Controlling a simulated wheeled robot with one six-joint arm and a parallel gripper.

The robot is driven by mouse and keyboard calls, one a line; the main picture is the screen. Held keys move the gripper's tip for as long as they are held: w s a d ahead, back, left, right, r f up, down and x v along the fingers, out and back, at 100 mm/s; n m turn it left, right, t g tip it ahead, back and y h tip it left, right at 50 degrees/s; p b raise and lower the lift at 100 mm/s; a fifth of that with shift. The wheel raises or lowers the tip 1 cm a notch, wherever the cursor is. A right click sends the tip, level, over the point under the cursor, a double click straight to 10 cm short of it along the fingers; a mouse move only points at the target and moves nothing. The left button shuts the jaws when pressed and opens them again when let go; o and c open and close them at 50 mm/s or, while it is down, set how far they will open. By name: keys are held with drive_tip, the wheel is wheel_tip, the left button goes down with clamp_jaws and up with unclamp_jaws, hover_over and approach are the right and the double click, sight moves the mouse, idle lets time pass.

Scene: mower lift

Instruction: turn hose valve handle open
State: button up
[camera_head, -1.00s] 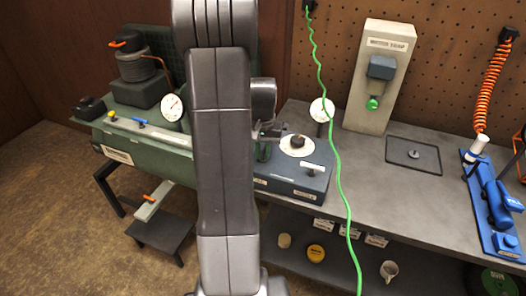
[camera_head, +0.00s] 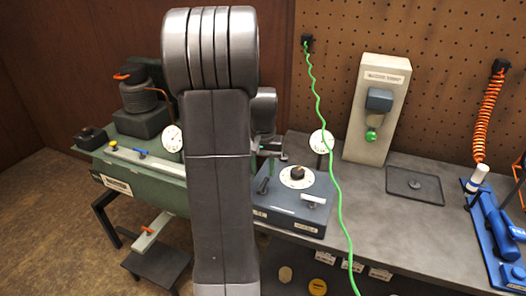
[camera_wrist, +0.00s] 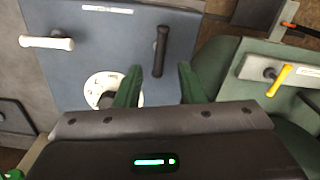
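A blue-grey box (camera_head: 290,215) on the bench carries a black lever (camera_head: 263,185), a round white dial with a black knob (camera_head: 297,175) and a white-gripped handle (camera_head: 313,200). I cannot read which one is labelled as the hose valve. In the wrist view the black lever (camera_wrist: 160,50) stands just beyond the gap between my green fingers. My gripper (camera_wrist: 157,82) is open and empty, with the dial (camera_wrist: 100,90) partly behind the left finger. The white handle (camera_wrist: 47,42) is at the left. In the head view my arm largely hides the gripper.
A green machine (camera_head: 140,180) with a yellow lever (camera_head: 113,146) and a blue lever (camera_head: 141,153) stands left of the box. A green cord (camera_head: 330,170) hangs in front of the bench by the box. A beige stand (camera_head: 365,140) and grey tray (camera_head: 415,185) are to the right.

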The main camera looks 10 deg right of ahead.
sight(263, 184)
wheel_tip(263, 184, up, 7)
drive_tip(key=shift+r, duration=0.15)
idle(0.4)
wheel_tip(263, 184, down, 14)
drive_tip(key=shift+r, duration=0.1)
idle(0.3)
idle(0.4)
